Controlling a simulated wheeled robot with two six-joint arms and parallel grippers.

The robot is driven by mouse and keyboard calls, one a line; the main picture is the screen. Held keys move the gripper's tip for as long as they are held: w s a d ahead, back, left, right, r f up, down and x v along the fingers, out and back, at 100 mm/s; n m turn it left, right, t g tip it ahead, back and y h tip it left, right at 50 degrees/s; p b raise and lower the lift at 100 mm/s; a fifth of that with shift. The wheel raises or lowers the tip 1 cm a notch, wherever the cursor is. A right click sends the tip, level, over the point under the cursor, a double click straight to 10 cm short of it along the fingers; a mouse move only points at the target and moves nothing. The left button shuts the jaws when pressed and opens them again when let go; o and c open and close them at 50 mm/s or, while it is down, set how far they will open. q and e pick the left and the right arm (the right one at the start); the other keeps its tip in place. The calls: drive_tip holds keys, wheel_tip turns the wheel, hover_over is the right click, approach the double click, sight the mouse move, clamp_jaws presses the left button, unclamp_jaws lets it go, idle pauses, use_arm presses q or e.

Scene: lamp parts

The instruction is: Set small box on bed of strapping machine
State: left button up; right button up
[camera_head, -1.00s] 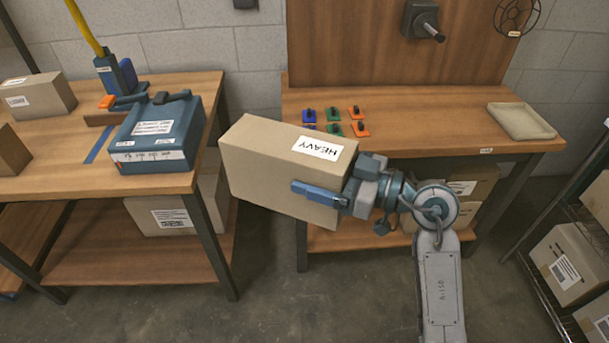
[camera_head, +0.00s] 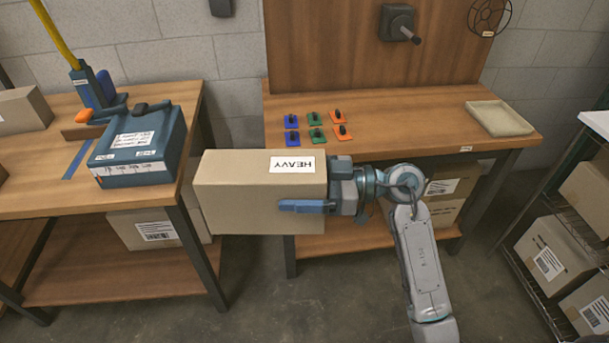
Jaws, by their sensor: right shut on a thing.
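My right gripper (camera_head: 316,206) is shut on a tan cardboard box (camera_head: 235,208) with a white "HEAVY" label, gripping its right end. The box is held in the air over the gap between the two tables, roughly level and lengthwise across the picture. The blue machine (camera_head: 133,171), which looks like the strapping machine, stands on the left table (camera_head: 60,200), with a white label on top and dark handles. The held box is to the right of it and apart from it. My left gripper is out of view.
A yellow post (camera_head: 55,35) rises behind the machine. Another box (camera_head: 22,110) stands on the left table's far side. The right workbench (camera_head: 400,124) holds several coloured tags (camera_head: 314,117) and a beige tray (camera_head: 498,118). A shelf with boxes (camera_head: 550,250) stands at far right.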

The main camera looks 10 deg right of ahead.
drive_tip(key=f+n+g, duration=0.1)
drive_tip(key=g, duration=0.1)
drive_tip(key=w+a+f+n+g, duration=0.1)
drive_tip(key=f+n+g, duration=0.1)
drive_tip(key=g, duration=0.1)
drive_tip(key=w+a+f+n+g, duration=0.1)
drive_tip(key=n+g, duration=0.1)
drive_tip(key=shift+w+a+f+g, duration=0.1)
drive_tip(key=shift+w+f+g, duration=0.05)
drive_tip(key=shift+w+g, duration=0.15)
drive_tip(key=shift+w+a+f+n+g+h, duration=0.2)
drive_tip(key=shift+f+n+g, duration=0.25)
drive_tip(key=shift+g, duration=0.2)
drive_tip(key=shift+w+a+f+n+g+h, duration=0.2)
drive_tip(key=shift+f+n+g, duration=0.2)
drive_tip(key=shift+g, duration=0.2)
drive_tip(key=shift+w+a+f+n+g+h, duration=0.1)
drive_tip(key=shift+f+n+g+h, duration=0.1)
drive_tip(key=shift+f+n+g, duration=0.35)
drive_tip(key=shift+r, duration=0.1)
